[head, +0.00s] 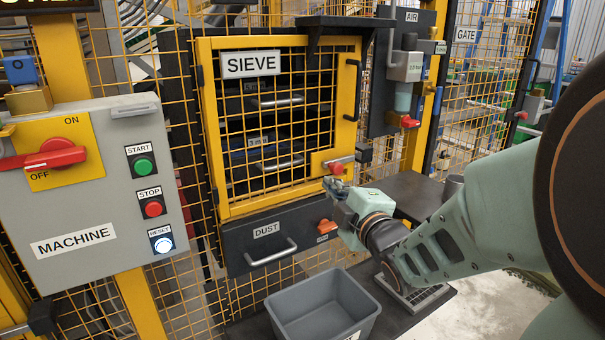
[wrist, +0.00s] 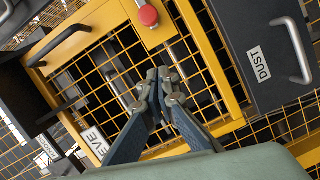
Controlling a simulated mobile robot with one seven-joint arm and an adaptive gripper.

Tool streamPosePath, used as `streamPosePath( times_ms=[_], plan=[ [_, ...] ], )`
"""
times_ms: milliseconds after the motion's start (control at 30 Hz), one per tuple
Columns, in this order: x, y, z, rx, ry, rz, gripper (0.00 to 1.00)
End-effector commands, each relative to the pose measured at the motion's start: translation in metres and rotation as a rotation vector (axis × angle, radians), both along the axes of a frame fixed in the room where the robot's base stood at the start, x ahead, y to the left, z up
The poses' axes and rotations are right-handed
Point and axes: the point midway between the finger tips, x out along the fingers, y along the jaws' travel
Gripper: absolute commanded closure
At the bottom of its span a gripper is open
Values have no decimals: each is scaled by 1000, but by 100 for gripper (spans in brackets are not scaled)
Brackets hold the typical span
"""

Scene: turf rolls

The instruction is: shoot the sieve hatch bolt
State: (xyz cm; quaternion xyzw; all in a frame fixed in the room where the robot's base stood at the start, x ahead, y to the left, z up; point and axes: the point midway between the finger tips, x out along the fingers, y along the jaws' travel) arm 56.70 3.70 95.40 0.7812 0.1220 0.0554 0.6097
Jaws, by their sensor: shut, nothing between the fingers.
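The sieve hatch is a yellow-framed mesh door (head: 208,130) with a SIEVE label, and it looks closed. Its bolt shows as a red knob (head: 336,168) on a yellow plate at the hatch's lower right corner. In the wrist view the red knob (wrist: 148,15) is at the top, beyond the fingertips and apart from them. My gripper (head: 334,186) is just below the knob in the head view. In the wrist view my gripper (wrist: 160,78) has its fingertips together, empty, in front of the mesh.
A black hatch handle (head: 353,90) stands above the bolt. The DUST drawer (head: 258,254) with its metal handle and an orange knob (head: 326,226) lies below. A grey bin (head: 322,304) stands under it. The MACHINE panel (head: 85,190) is at the left.

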Motion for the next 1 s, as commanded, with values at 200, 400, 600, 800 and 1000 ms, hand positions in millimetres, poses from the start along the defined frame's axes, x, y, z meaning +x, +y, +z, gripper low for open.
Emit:
streamPosePath(
  times_ms=[200,400,600,800,1000],
  plan=[
    [42,12,-5,4,1,2,100],
    [80,22,-8,4,1,2,100],
    [94,-2,-14,1,1,-4,100],
    [99,-12,-16,1,0,-1,100],
    [99,-12,-16,1,0,-1,100]
  ],
)
